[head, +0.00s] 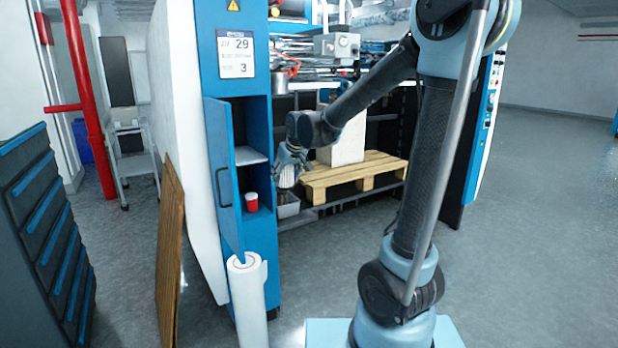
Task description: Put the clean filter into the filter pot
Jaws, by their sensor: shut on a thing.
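My gripper (287,166) points down in front of the machine, just right of the open blue cabinet. It is shut on a pale, ribbed cylinder (287,178), which looks like the clean filter. Part of it is hidden by the fingers. Below it is a grey metal tray (288,210), open at the top; I cannot tell whether the two touch. A small metal pot (279,83) hangs on the machine above, near a red hose; I cannot tell whether it is the filter pot.
The cabinet door (222,175) stands open to the left. A red can (251,203) stands inside below a shelf. A wooden pallet (350,174) bears a pale block (342,142) right of my gripper. A white roll (247,300) stands in front. The floor at right is clear.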

